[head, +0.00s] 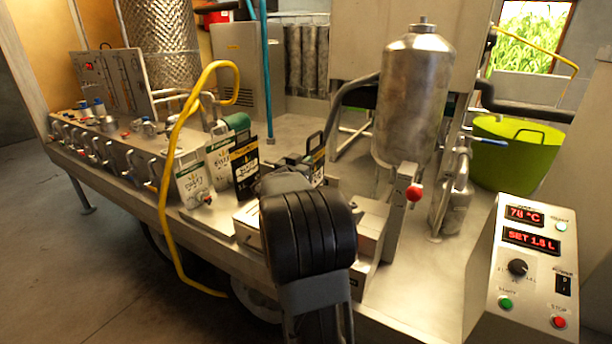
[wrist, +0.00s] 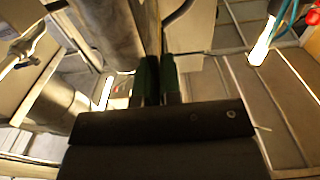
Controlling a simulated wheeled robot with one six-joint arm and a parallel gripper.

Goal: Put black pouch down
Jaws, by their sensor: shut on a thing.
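In the head view the gripper is mostly hidden by my black wrist. I cannot tell whether the pouch's bottom touches anything.
A yellow hose (head: 164,215) hangs over the front edge at left. A control box (head: 530,265) is at right, with a green tub (head: 515,150) behind.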

